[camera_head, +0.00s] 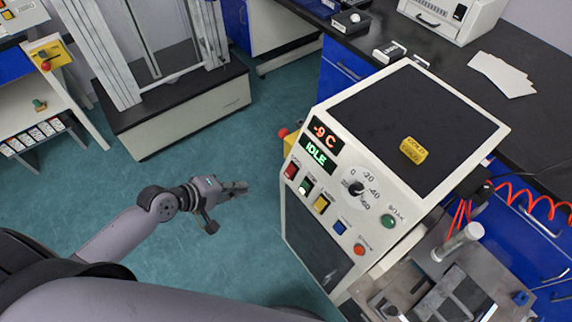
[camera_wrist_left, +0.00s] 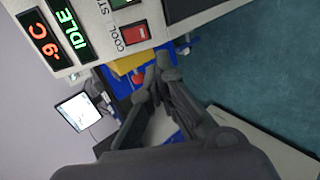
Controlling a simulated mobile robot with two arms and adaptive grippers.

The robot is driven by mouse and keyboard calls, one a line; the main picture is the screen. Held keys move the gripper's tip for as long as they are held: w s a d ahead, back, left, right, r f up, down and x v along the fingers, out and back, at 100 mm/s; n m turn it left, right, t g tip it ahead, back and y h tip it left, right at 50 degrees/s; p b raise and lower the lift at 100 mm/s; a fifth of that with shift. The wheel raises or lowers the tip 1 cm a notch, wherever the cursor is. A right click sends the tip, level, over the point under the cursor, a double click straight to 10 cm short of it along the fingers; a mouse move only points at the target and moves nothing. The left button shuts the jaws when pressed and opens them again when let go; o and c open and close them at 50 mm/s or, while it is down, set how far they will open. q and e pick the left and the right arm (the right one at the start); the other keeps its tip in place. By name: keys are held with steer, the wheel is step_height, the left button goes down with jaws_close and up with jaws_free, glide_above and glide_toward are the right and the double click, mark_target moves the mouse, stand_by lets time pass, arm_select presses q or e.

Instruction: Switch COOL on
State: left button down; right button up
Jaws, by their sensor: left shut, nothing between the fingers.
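The COOL switch is a red rocker (camera_wrist_left: 135,34) with its label beside it in the left wrist view. In the head view it is the red switch (camera_head: 291,171) on the left edge of the machine's white panel, below the displays. The displays read -9 C (camera_head: 324,132) and IDLE (camera_head: 319,151). My left gripper (camera_head: 243,187) is shut and empty, left of the panel and apart from it. In the left wrist view its fingertips (camera_wrist_left: 164,64) show below and right of the red switch, not touching it. My right gripper is not in view.
Green (camera_head: 305,186), yellow (camera_head: 321,204) and blue (camera_head: 340,227) switches run along the panel near the red one. A black dial (camera_head: 356,188) and round green (camera_head: 388,221) and orange (camera_head: 359,250) buttons are nearby. Open floor (camera_head: 200,240) lies around my left gripper.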

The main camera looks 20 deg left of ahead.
mark_target(286, 176)
arm_select(q)
steer(key=shift+w+d+r+h, duration=0.15)
steer(key=shift+d+r+h, duration=0.35)
steer(key=shift+r, duration=0.4)
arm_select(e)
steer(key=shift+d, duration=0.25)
arm_select(q)
steer(key=shift+d, duration=0.1)
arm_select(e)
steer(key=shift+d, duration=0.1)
arm_select(q)
steer(key=x, duration=1.2)
steer(key=shift+w+f, duration=0.3)
steer(key=shift+w+d+f, duration=0.35)
steer(key=shift+w+f, duration=0.05)
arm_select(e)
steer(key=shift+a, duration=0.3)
